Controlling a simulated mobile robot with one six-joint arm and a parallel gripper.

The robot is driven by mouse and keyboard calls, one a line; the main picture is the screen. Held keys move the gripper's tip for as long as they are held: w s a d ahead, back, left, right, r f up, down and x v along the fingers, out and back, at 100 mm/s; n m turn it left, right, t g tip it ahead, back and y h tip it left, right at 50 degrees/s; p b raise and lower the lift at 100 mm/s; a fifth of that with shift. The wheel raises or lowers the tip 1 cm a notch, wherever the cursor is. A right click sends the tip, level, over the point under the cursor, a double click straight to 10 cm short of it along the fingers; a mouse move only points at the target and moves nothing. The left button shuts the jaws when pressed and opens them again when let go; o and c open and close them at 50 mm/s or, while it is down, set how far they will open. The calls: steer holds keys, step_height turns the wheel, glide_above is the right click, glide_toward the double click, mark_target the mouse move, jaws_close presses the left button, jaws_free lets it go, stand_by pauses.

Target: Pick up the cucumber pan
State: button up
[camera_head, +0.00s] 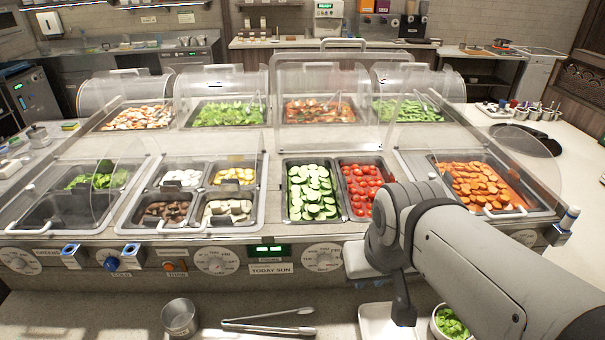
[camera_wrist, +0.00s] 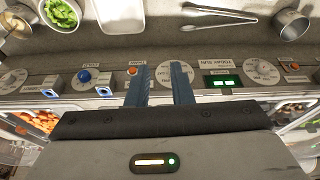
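The cucumber pan (camera_head: 286,188) is a dark-rimmed rectangular pan full of sliced cucumber. It sits in the middle well of the front counter in the head view, directly left of the tomato pan (camera_head: 361,188). My gripper shows in the wrist view (camera_wrist: 160,84) with its two fingers apart and nothing between them. It is over the counter's front panel. In the head view my arm reaches in from the lower right, to the right of and nearer than the cucumber pan. I cannot make out the cucumber pan in the wrist view, where my gripper body covers the middle.
Clear sneeze guards (camera_head: 320,95) stand over the back row. A carrot pan (camera_head: 480,190) is at the right. Below the front panel lie tongs (camera_head: 270,328), a metal pot (camera_head: 180,318), a white tray (camera_head: 378,322) and a bowl of greens (camera_head: 451,323). Knobs stick out of the panel.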

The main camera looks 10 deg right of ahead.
steer(key=shift+c, duration=0.6)
steer(key=w+d+r+b, duration=0.1)
steer(key=w+r+b, duration=0.15)
steer(key=w, duration=1.55)
steer(key=t, duration=0.1)
glide_toward(336, 179)
steer(key=w+f, duration=0.1)
steer(key=f, duration=0.1)
steer(key=shift+m, duration=0.3)
steer(key=p+x, duration=0.1)
steer(key=x, duration=0.5)
steer(key=shift+w+f+p, duration=0.2)
steer(key=shift+f+p, duration=0.1)
steer(key=shift+p, duration=0.05)
steer(key=shift+c, duration=0.2)
jaws_close()
